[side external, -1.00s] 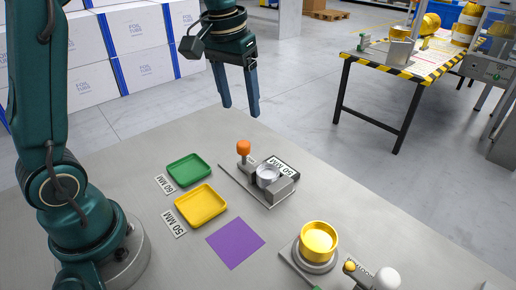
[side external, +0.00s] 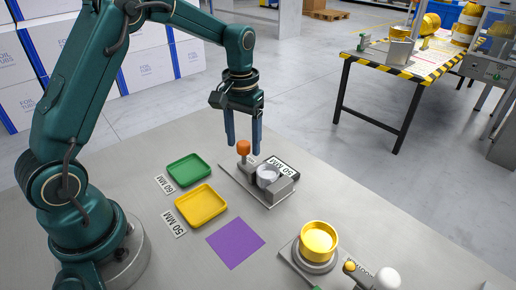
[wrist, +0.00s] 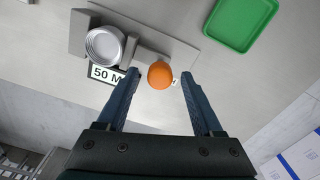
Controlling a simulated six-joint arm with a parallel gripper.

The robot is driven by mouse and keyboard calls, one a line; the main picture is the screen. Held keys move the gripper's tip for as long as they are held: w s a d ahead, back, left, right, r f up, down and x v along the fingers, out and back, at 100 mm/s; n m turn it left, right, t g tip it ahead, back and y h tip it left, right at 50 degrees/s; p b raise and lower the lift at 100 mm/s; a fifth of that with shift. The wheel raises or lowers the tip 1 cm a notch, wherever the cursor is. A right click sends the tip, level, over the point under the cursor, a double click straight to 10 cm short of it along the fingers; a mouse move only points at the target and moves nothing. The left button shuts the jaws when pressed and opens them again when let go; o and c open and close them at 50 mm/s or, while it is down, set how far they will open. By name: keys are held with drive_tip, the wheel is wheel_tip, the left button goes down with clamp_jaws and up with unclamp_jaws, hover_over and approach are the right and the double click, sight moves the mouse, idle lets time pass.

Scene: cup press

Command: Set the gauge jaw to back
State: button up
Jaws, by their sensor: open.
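The gauge (side external: 229,176) is a grey plate with blocks near the table's far edge. Its jaw carries an orange knob (side external: 243,147) on a grey stem. A silver round cup (side external: 267,173) sits between the gauge's blocks, beside a "50 MM" label. My gripper (side external: 243,149) is open and empty, fingers pointing down, over the knob. In the wrist view the orange knob (wrist: 161,75) lies between the two open fingertips, with a gap on both sides. The silver cup (wrist: 104,44) is left of it there. I cannot tell whether the fingertips reach the knob's height.
A purple square (side external: 236,243) is in front. A yellow cup (side external: 319,231) stands on a round base at the right, near a white-knobbed lever (side external: 386,279).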

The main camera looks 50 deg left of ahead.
clamp_jaws()
idle(1.4)
